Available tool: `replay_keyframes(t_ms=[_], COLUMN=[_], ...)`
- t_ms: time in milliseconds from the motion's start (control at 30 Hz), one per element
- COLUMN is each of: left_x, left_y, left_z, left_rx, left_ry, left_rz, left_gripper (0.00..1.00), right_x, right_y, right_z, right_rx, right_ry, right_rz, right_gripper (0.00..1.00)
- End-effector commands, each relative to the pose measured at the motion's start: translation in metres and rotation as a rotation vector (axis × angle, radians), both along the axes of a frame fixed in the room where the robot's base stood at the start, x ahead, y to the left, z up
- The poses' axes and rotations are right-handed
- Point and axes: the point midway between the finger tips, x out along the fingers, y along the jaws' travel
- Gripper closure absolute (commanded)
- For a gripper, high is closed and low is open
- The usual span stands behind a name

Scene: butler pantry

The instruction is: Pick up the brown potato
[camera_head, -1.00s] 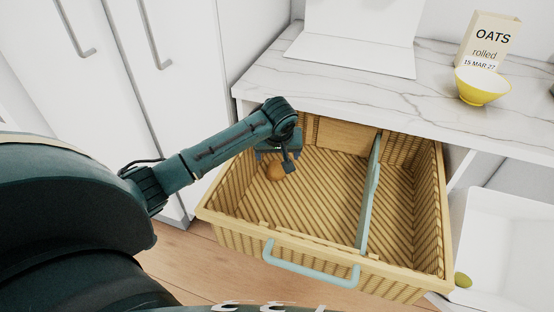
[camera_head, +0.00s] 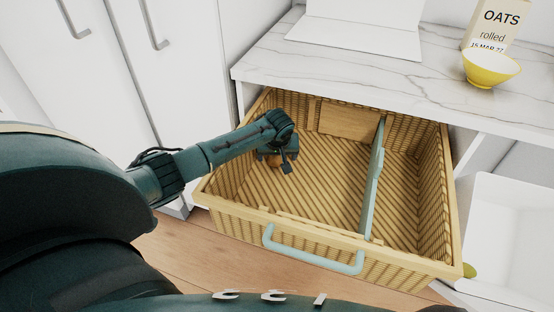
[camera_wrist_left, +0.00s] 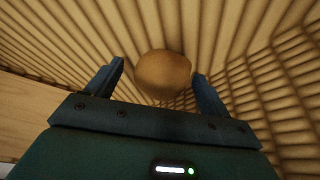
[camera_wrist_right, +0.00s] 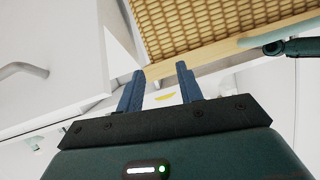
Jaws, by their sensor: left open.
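The brown potato (camera_head: 274,161) lies in the left compartment of the open wicker drawer (camera_head: 228,213), near its back left. My left gripper (camera_head: 283,162) is down inside the drawer over the potato and partly hides it in the head view. In the left wrist view the potato (camera_wrist_left: 163,72) shows between the two blue fingertips of my left gripper (camera_wrist_left: 158,72). The fingers stand apart, with a gap seen on each side of the potato. My right gripper (camera_wrist_right: 160,76) is open and empty in the right wrist view.
A blue-green divider (camera_head: 374,185) splits the drawer, and a blue-green handle (camera_head: 312,259) crosses its front. The marble counter (camera_head: 350,78) above holds a yellow bowl (camera_head: 490,69) and an oats box (camera_head: 491,24). A white bin (camera_head: 512,230) stands at right.

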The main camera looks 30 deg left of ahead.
Motion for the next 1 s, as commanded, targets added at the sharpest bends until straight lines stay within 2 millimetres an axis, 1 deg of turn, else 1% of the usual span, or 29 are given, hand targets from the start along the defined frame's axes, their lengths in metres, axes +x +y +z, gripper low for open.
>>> replay_keyframes(t_ms=[33,133,267,300,900,967,1000], left_x=[0.0014,0.0020,0.0019,0.0019,0.0015,0.0020,0.0019], left_y=[0.0007,0.0015,0.0013,0.0013,0.0014,0.0014,0.0015], left_z=[-0.0040,-0.0051,-0.0046,-0.0045,-0.0045,-0.0040,-0.0040], left_rx=[0.001,0.001,0.000,0.001,0.001,0.000,0.000], left_ry=[-0.001,-0.001,-0.001,-0.001,-0.001,-0.002,-0.001], left_rz=[0.000,0.000,0.000,0.000,0.000,0.000,0.000], left_gripper=[0.19,0.19,0.19,0.21,0.70,0.72,0.76], right_x=[0.0003,-0.0004,-0.0028,-0.0034,-0.0018,-0.0014,-0.0011], right_y=[-0.0007,-0.0012,-0.0014,-0.0014,-0.0016,-0.0015,-0.0016], right_z=[0.0018,0.0065,0.0052,0.0046,0.0034,0.0037,0.0039], right_rx=[0.001,0.002,0.002,0.001,-0.002,-0.002,-0.002], right_ry=[-0.011,-0.019,-0.012,-0.010,-0.010,-0.011,-0.012], right_rz=[-0.002,-0.003,-0.003,-0.003,-0.001,0.000,-0.001], right_gripper=[0.64,0.64,0.64,0.64,0.64,0.64,0.64])
